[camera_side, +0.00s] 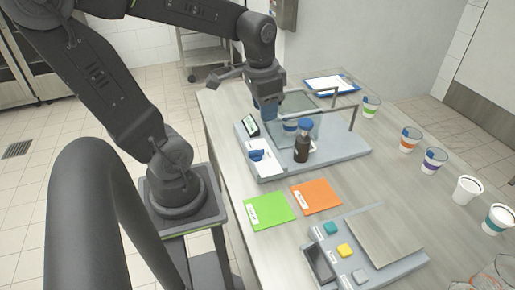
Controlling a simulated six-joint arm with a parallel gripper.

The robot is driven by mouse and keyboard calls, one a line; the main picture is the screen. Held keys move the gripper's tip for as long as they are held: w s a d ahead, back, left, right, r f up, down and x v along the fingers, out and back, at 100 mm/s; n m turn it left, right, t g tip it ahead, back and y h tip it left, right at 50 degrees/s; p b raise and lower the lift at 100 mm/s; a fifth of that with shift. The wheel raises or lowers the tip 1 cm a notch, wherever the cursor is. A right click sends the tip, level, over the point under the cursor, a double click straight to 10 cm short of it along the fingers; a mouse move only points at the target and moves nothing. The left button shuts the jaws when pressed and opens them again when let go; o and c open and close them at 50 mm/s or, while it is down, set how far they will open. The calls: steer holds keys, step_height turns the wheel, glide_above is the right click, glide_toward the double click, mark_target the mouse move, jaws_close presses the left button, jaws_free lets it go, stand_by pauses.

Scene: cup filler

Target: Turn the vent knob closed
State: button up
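A small blue knob (257,155), which looks like the vent knob, sits on a white labelled plate at the left front of the grey filler base (335,154). Its exact angle is too small to tell. My gripper (266,108) points down over the back left part of the filler, above and behind the knob and apart from it. Its fingers are small and dark against a clear panel, and I cannot tell whether they are open or shut.
A dark bottle with a blue cap (303,142) stands upright on the filler, right of the knob. A small display (251,126) sits behind the knob. Metal posts rise at the filler's right. Green (269,210) and orange (316,196) cards lie in front. Several cups line the right side.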

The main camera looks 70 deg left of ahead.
mark_target(258, 149)
steer(key=shift+g+h, duration=0.3)
steer(key=shift+g, duration=0.4)
steer(key=a+f, duration=0.1)
steer(key=f, duration=0.4)
steer(key=a+f, duration=0.1)
steer(key=f, duration=0.4)
steer(key=a+f, duration=0.1)
steer(key=f, duration=0.4)
steer(key=shift+s+a+f, duration=0.2)
steer(key=shift+a+f, duration=0.1)
steer(key=shift+a, duration=0.05)
jaws_close()
